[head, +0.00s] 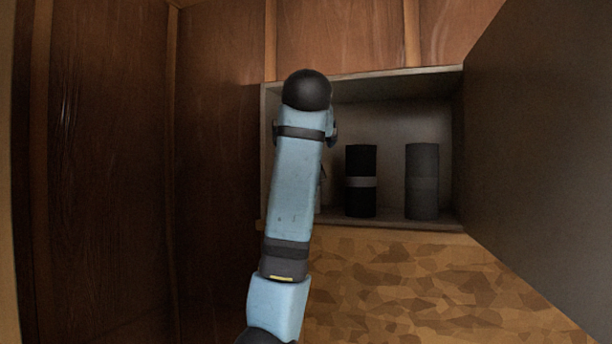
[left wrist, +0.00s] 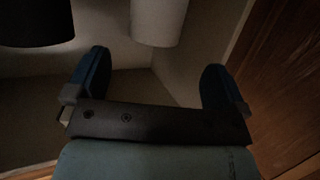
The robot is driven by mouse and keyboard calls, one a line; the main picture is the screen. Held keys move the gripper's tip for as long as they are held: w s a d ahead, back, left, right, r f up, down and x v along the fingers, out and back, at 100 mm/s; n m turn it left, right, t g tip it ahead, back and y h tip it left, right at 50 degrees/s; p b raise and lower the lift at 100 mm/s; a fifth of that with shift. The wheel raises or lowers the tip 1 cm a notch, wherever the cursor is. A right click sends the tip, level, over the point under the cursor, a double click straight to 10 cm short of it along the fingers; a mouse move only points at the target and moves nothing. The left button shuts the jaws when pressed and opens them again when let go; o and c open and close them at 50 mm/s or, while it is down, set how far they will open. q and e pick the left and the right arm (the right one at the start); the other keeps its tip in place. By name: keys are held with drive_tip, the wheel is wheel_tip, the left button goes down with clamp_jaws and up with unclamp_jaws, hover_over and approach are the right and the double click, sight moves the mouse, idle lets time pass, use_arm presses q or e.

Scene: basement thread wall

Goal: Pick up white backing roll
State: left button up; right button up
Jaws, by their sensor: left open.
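The white backing roll (left wrist: 158,20) shows in the left wrist view at the top, a pale cylinder whose other end is cut off by the frame. My left gripper (left wrist: 152,82) is open in that view, its two blue fingers spread wide. The roll lies beyond the fingertips, roughly in line with the gap, and nothing is between the fingers. In the head view my left arm reaches into the cabinet and hides the gripper and nearly all of the white roll. My right gripper is in neither view.
The open cabinet (head: 400,224) holds a black roll with a grey band (head: 361,195) and a dark grey roll (head: 422,190) to the right of my arm. The black roll also shows in the left wrist view (left wrist: 35,22). An open door (head: 540,150) stands at the right.

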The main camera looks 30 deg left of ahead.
use_arm(q)
drive_tip(key=p+x, duration=0.1)
drive_tip(key=x, duration=0.1)
drive_tip(key=p+x, duration=0.1)
drive_tip(key=x, duration=0.2)
drive_tip(key=p+x, duration=0.1)
drive_tip(key=x, duration=0.2)
drive_tip(key=shift+w+d+r, duration=0.15)
drive_tip(key=shift+w+r, duration=0.1)
drive_tip(key=shift+w+f, duration=0.15)
drive_tip(key=c, duration=1.3)
drive_tip(key=shift+c, duration=0.8)
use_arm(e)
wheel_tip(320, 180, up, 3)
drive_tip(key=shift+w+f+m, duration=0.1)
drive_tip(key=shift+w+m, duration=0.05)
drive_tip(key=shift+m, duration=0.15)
